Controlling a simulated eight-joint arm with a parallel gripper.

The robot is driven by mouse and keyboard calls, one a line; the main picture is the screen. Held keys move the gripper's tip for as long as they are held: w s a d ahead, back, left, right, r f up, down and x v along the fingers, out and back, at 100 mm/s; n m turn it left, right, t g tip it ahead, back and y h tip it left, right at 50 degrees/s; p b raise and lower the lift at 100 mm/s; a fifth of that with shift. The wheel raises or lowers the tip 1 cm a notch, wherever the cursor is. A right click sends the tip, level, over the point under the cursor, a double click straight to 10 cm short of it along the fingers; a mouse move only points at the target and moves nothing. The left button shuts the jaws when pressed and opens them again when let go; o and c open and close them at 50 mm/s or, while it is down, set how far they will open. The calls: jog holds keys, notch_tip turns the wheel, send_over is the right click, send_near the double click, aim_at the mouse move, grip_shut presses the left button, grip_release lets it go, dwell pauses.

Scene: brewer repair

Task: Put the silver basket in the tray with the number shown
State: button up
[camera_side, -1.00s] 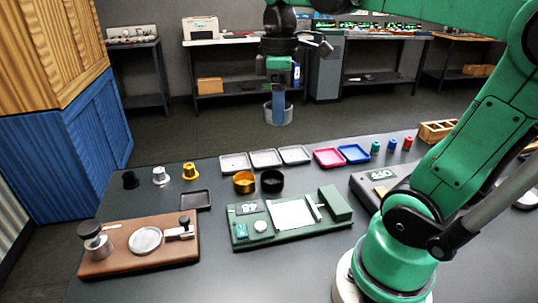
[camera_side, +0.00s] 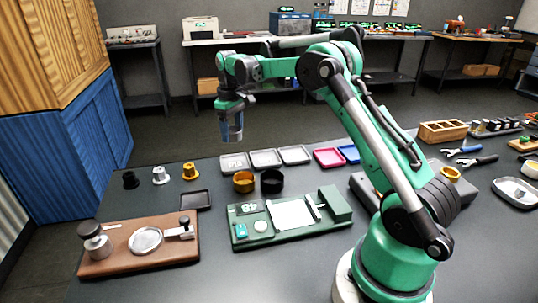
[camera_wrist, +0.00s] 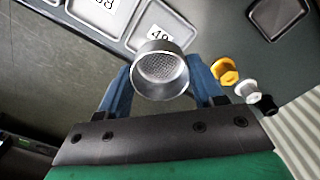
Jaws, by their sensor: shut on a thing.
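The silver basket (camera_wrist: 160,71), a round metal cup with a mesh floor, is held between the two blue fingers of my gripper (camera_side: 231,126). In the side view it hangs in the air above and behind the left white tray (camera_side: 234,162). Two more white trays (camera_side: 265,158) (camera_side: 295,154) stand to its right. In the wrist view, a tray (camera_wrist: 184,29) shows beyond the basket, its number card partly hidden and starting with 4. Another numbered tray (camera_wrist: 128,28) lies left of it. The green station's display (camera_side: 249,208) shows a two-digit number, too small to read surely.
Pink (camera_side: 328,157) and blue trays stand right of the white ones. A gold ring cup (camera_side: 244,182) and a black one (camera_side: 272,181) sit in front. Black, silver and gold (camera_side: 190,171) parts stand at left, near a small black tray (camera_side: 196,199).

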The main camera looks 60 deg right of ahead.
aim_at(235, 164)
notch_tip(235, 164, down, 8)
jog(key=shift+r, duration=0.2)
jog(key=shift+f, duration=0.15)
jog(key=o, duration=1.1)
